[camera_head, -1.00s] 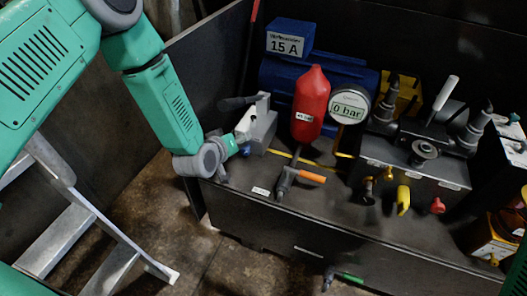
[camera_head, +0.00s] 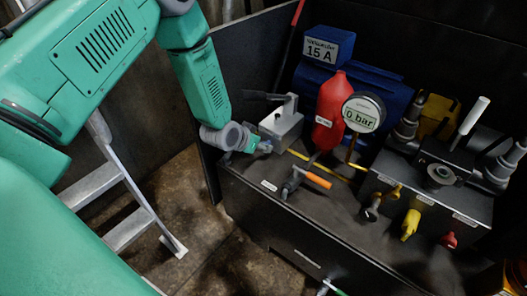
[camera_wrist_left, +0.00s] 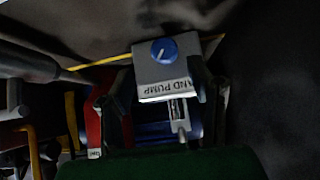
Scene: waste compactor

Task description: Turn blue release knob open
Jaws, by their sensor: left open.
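The grey hand pump (camera_head: 281,126) sits on the dark bench near its left end. It also shows upside down in the left wrist view (camera_wrist_left: 149,82), with part of its "HAND PUMP" label. The round blue release knob (camera_wrist_left: 164,50) is on its face, with a white pointer mark. In the head view a small blue spot, likely the knob (camera_head: 265,147), shows beside my wrist. My left gripper (camera_head: 252,144) is next to the pump's left side. Its fingers are hard to make out in the dark but are open and empty. My right gripper is not in view.
A red cylinder (camera_head: 329,112) and a 0 bar gauge (camera_head: 362,112) stand right of the pump. An orange-handled valve (camera_head: 306,181) is in front of it. A valve block (camera_head: 435,195) is farther right. An aluminium ladder (camera_head: 115,198) stands on the floor at left.

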